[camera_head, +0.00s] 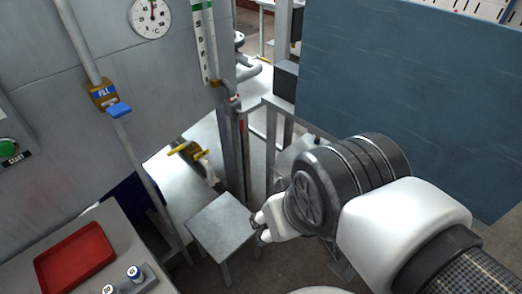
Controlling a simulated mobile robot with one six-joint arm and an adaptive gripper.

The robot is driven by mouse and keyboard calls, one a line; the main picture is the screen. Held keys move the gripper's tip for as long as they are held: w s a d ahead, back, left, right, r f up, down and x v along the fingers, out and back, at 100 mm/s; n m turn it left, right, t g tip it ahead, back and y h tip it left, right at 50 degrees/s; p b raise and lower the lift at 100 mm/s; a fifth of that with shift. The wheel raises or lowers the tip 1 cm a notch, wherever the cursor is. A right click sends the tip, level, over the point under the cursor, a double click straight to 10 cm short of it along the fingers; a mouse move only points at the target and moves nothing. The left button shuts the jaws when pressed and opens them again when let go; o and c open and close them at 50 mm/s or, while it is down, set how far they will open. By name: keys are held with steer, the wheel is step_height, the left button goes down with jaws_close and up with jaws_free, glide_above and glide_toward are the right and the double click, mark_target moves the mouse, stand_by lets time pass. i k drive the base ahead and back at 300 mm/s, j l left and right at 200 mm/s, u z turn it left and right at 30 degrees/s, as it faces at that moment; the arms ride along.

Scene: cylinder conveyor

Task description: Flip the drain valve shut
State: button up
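A valve with a yellow lever handle (201,155) sits low under the grey tank, on a short dark pipe fitting. It is likely the drain valve; no label on it is readable. The handle lies across the fitting, slightly tilted in the picture. My gripper (260,227) is to the right of and below the handle in the picture, apart from it, near the right edge of a small grey stand (222,222). Its small fingertips point left. I cannot tell whether they are apart, and I see nothing held.
A fill valve (103,96) with a blue handle is on the tank's upright pipe. A dial gauge (152,16) is above. A red tray (75,259) and small blue-topped cylinders (134,273) sit at lower left. Upright posts (232,150) stand behind the stand. A blue panel (410,90) fills the upper right.

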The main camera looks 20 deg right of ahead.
mark_target(240, 113)
steer(key=i+l+z, duration=0.1)
steer(key=i+z, duration=0.15)
steer(key=i, duration=0.85)
steer(key=j+z, duration=0.2)
steer(key=l, duration=0.1)
